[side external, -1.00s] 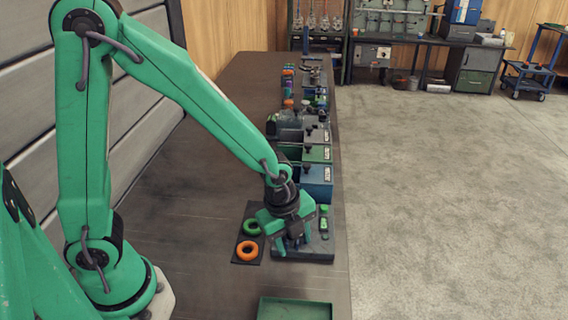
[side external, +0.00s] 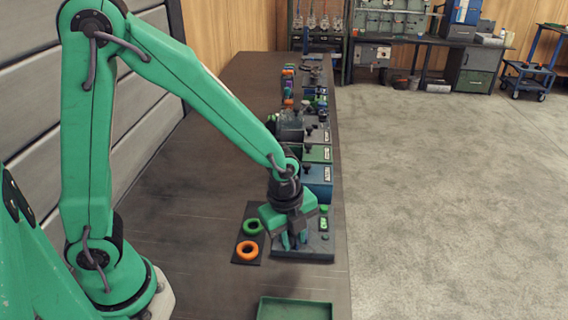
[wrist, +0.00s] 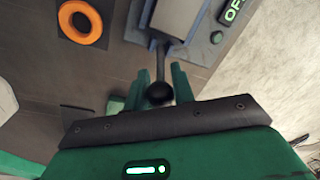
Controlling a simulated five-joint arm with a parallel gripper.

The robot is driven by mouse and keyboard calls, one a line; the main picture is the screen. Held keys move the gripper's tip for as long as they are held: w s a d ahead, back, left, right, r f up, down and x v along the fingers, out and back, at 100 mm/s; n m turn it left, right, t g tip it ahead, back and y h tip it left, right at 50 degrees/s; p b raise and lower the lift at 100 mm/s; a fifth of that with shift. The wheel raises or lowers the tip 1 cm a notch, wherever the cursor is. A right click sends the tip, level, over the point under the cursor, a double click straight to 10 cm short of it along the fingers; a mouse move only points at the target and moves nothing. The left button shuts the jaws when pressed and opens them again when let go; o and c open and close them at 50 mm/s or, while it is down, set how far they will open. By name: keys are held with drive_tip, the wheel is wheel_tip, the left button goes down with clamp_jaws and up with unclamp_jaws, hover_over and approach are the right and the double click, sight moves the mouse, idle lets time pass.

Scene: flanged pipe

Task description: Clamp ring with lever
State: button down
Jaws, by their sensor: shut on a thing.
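In the wrist view my gripper (wrist: 163,88) is shut on the black ball knob (wrist: 159,94) of a lever (wrist: 160,58). The lever runs up from the knob to a grey block (wrist: 182,14) on a grey-blue plate (wrist: 200,50). In the side view my gripper (side external: 294,241) is low over the dark base plate (side external: 318,250) and hides the lever and most of the fixture. The clamp ring and pipe cannot be made out. An orange ring (side external: 247,250) and a green ring (side external: 252,227) lie on a dark mat left of my gripper. The orange ring (wrist: 80,22) also shows in the wrist view.
A green tray (side external: 295,308) stands at the table's front. A blue box (side external: 318,173) and other fixtures line the table behind my gripper. The table left of the mat is clear.

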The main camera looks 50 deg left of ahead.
drive_tip(key=shift+w+r, duration=0.15)
drive_tip(key=c, duration=1.2)
unclamp_jaws()
drive_tip(key=shift+s+a+r, duration=0.1)
drive_tip(key=shift+s+r, duration=0.1)
drive_tip(key=shift+r, duration=1.1)
drive_tip(key=shift+s+r, duration=0.15)
drive_tip(key=shift+r, duration=1.1)
drive_tip(key=shift+s+a+r, duration=0.1)
drive_tip(key=shift+s+r, duration=0.1)
drive_tip(key=shift+r, duration=1.1)
